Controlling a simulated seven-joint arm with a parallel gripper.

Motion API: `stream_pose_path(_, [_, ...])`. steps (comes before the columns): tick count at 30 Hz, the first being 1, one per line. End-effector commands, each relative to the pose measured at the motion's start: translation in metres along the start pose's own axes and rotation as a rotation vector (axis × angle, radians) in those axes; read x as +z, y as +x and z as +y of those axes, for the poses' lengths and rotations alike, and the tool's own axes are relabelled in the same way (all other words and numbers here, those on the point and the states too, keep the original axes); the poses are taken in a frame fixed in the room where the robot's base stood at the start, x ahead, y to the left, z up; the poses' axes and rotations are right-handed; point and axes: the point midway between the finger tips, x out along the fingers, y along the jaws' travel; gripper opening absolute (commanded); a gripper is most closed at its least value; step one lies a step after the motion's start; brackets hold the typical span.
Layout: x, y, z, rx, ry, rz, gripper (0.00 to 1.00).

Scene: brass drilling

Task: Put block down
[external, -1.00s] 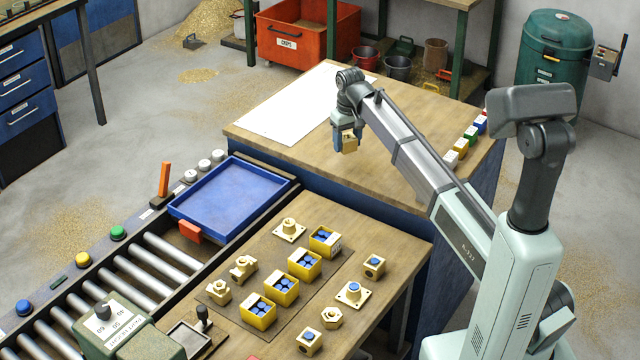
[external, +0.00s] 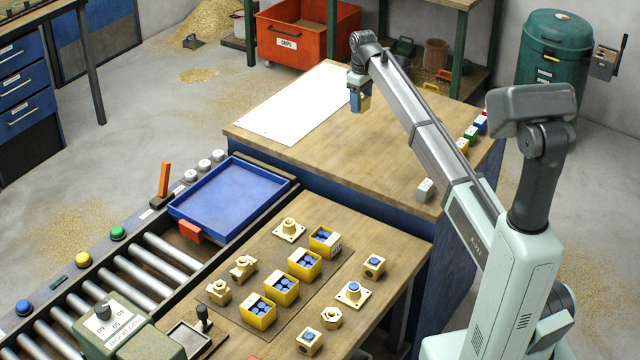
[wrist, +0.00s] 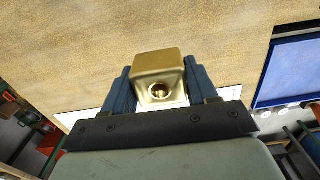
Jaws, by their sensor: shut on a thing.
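My gripper (external: 360,102) is over the wooden table (external: 320,150), beside the right edge of the white sheet (external: 290,112). It is shut on a brass block (wrist: 158,66). In the wrist view the block sits between the two blue fingers, with a round hole in its near face. In the external view the block (external: 364,103) is small and partly covered by the fingers. I cannot tell exactly how high it is above the tabletop.
A small grey block (external: 425,190) stands on the table under my arm. Several coloured blocks (external: 472,132) line the table's right edge. A blue tray (external: 232,200) sits on the conveyor. The front bench holds yellow boxes (external: 283,287) and brass fittings. The table's front left is clear.

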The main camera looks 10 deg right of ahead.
Motion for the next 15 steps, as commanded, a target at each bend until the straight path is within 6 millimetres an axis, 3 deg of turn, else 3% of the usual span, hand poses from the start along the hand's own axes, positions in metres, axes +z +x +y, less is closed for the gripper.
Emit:
stream_pose_path(7, [0.001,0.012,-0.001,0.0,-0.035,-0.001,0.0])
stream_pose_path(15, [0.001,0.052,-0.001,0.0,-0.034,0.0,0.0])
